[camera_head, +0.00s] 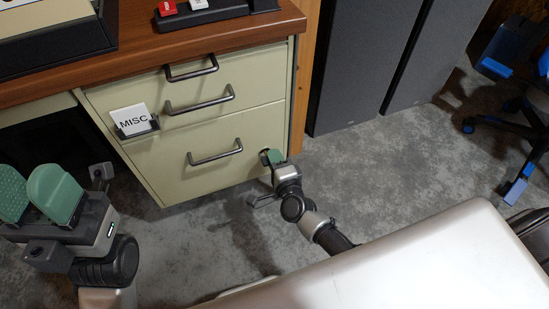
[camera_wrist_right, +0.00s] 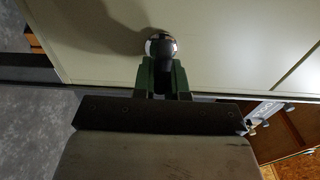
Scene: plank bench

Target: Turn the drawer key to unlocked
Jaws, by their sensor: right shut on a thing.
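The cream drawer cabinet (camera_head: 230,130) stands under the desk with its drawers closed. My right gripper (camera_head: 270,157) is at the right edge of the lowest drawer front. In the right wrist view its green fingers (camera_wrist_right: 162,78) are shut on the drawer key (camera_wrist_right: 161,45), whose round, shiny, dark part shows between and beyond the fingertips against the cream front. The fingers hide the rest of the key, and I cannot tell its turn angle. My left gripper (camera_head: 34,193) is open and empty at the lower left, with its two green pads apart.
Dark bar handles stick out from the drawers, including the lowest handle (camera_head: 215,153). A MISC label (camera_head: 131,121) sits at the left. The wooden desk top (camera_head: 190,42) overhangs above. Dark grey panels (camera_head: 360,65) stand right. Grey floor (camera_head: 400,165) is open at the right.

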